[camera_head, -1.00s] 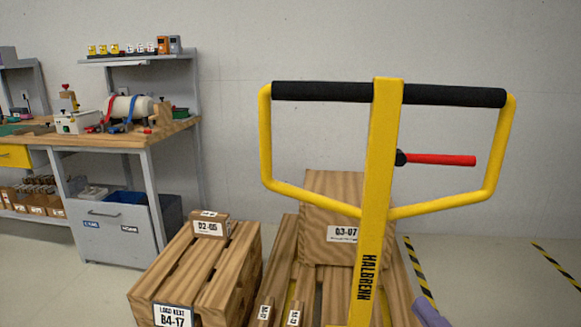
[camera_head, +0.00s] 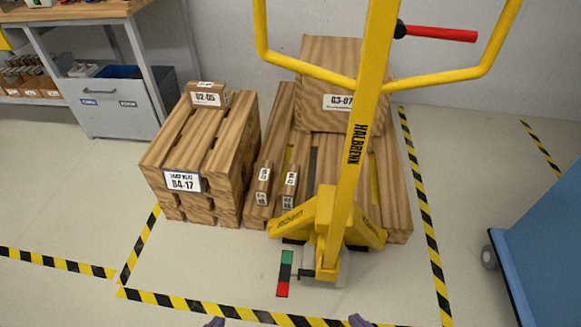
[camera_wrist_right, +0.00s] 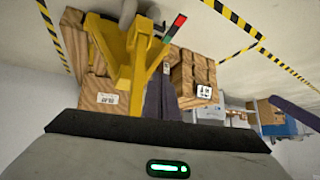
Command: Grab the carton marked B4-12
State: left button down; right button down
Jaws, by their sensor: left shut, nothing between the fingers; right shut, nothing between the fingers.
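No label that I can read says B4-12. Two small brown cartons, the left one (camera_head: 263,185) and the right one (camera_head: 289,185), lie side by side on the pallet left of the yellow pallet jack; their labels are too small to read surely. A carton marked D2-05 (camera_head: 207,97) sits on a wooden stack with a sign B4-17 (camera_head: 183,181). A large carton marked G3-07 (camera_head: 325,75) stands behind the jack. My left gripper (camera_head: 215,322) and right gripper (camera_head: 358,321) just show at the bottom edge, shut and empty, apart from all cartons.
The yellow pallet jack (camera_head: 352,160) stands in front of the pallet (camera_head: 395,190), its handle rising high. Yellow-black tape (camera_head: 250,313) marks the floor around it. A blue cart (camera_head: 545,230) is at the right. A workbench (camera_head: 75,12) stands at the back left. Floor in front is clear.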

aim_at(289, 191)
jog(key=z, duration=0.05)
jog(key=k, duration=0.5)
jog(key=u, duration=1)
jog(key=i, duration=2.2)
jog(key=z, duration=0.65)
